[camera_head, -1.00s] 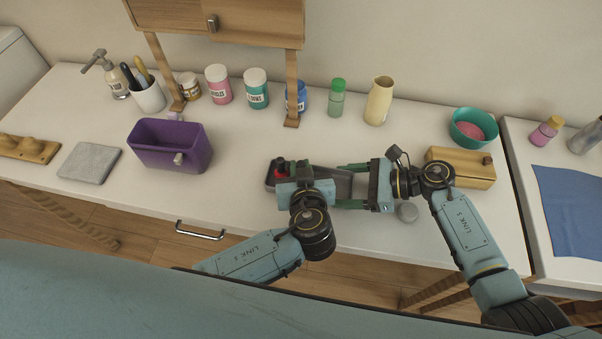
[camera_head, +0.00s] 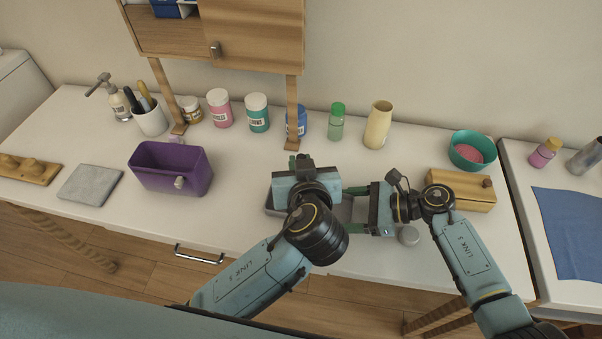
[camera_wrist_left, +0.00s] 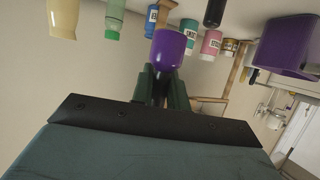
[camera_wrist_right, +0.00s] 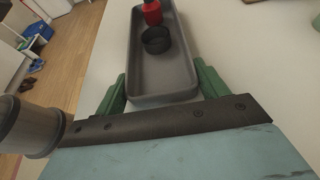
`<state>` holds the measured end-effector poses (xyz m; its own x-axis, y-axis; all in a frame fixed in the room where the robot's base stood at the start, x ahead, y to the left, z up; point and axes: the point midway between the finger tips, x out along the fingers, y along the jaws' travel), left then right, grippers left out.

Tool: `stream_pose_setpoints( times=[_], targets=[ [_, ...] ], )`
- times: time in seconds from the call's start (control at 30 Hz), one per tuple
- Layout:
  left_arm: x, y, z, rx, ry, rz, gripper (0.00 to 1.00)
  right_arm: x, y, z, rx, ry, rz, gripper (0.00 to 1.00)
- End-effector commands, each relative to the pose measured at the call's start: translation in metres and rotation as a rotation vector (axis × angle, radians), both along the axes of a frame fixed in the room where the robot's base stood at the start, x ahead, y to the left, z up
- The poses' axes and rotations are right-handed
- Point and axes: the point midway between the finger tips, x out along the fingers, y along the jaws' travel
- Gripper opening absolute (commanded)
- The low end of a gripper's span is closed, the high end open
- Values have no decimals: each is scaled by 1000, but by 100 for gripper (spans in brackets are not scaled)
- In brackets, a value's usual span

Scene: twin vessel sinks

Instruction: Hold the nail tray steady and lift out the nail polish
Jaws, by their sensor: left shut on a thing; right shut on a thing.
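The grey nail tray (camera_wrist_right: 165,77) lies on the counter in the right wrist view; part of it shows in the head view (camera_head: 343,209). My right gripper (camera_wrist_right: 160,82) is shut on its near end, one finger along each side. In the tray stand a red bottle (camera_wrist_right: 152,12) and an empty-looking black ring-shaped holder (camera_wrist_right: 156,40). My left gripper (camera_wrist_left: 163,76) is shut on the black cap of a purple nail polish bottle (camera_wrist_left: 174,50). In the head view my left gripper is above the tray's left part, and its wrist hides the polish and the red bottle.
A purple bin (camera_head: 170,169) stands to the left, and a wooden box (camera_head: 460,190) to the right. Several jars, a green bottle (camera_head: 336,123) and a cream vase (camera_head: 378,125) line the back. A small grey round thing (camera_head: 409,235) sits near my right gripper. A cabinet (camera_head: 250,30) overhangs the back.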

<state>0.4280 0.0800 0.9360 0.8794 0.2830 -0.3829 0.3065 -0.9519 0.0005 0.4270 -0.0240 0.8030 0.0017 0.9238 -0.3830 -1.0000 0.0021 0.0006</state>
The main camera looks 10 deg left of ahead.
Motion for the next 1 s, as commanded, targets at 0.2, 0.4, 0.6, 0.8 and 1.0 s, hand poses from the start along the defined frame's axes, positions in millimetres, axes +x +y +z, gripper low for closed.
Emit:
stream_pose_setpoints(
  times=[0.2, 0.4, 0.6, 0.8, 1.0],
  targets=[
    [0, 0, 2, 0, 0, 0, 0, 0, 0, 0, 1, 0, 0, 48],
    [0, 0, 2, 0, 0, 0, 0, 0, 0, 0, 1, 0, 0, 92],
    [0, 0, 2, 1, 0, 0, 0, 0, 0, 0, 0, 0, 0, 98],
    [0, 0, 2, 1, 0, 0, 0, 0, -5, 2, -1, 0, -1, 98],
    [0, 0, 2, 1, 0, 0, 0, 1, -36, 14, -5, -3, -1, 98]
  ],
)
